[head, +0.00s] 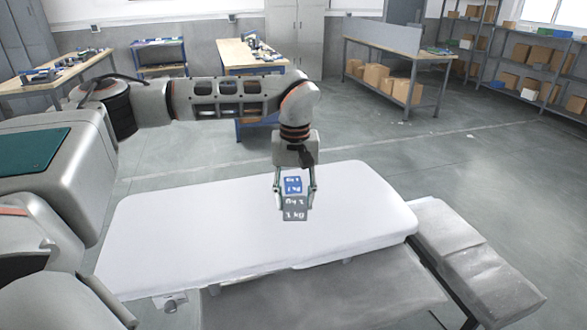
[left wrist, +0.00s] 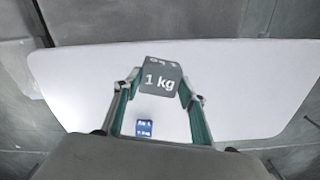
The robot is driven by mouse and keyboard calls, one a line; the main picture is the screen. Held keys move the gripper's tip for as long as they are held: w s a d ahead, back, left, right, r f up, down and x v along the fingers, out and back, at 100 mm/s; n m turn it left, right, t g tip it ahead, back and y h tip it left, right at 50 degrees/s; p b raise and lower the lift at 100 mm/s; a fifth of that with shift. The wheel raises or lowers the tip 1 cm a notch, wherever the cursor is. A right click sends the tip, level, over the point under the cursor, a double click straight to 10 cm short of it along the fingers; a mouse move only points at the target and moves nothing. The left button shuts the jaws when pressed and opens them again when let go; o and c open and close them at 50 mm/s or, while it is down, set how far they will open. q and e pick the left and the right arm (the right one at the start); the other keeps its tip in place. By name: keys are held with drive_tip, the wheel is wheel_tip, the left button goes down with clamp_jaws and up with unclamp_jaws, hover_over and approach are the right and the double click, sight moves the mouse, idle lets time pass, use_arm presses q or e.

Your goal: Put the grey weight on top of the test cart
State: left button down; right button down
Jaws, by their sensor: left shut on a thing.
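The grey weight (head: 295,209), a block marked 1 kg, is between the fingertips of my left gripper (head: 295,203). It also shows between the fingers in the left wrist view (left wrist: 161,77). The gripper is shut on it and points down over the white top of the test cart (head: 180,235). The weight appears raised above this top; the exact gap is hard to tell. A blue weight (head: 293,186) is just behind the grey one in the head view. In the left wrist view the blue weight (left wrist: 144,128) rests on the white top. My right gripper is not in view.
Most of the white top is bare. Grey padded-looking parts (head: 470,260) lie lower, at its right and front. Workbenches (head: 250,55) and a table with cardboard boxes (head: 392,84) stand farther back. Shelves (head: 535,65) stand at the right.

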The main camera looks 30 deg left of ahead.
use_arm(q)
drive_tip(key=s+d+f+m, duration=0.3)
drive_tip(key=s+f, duration=0.3)
drive_tip(key=f, duration=0.3)
drive_tip(key=s+d+f+m, duration=0.4)
drive_tip(key=s+d+f, duration=0.2)
drive_tip(key=f, duration=0.4)
drive_tip(key=shift+s+d+f, duration=0.15)
drive_tip(key=shift+s+f, duration=0.05)
drive_tip(key=shift+s, duration=0.1)
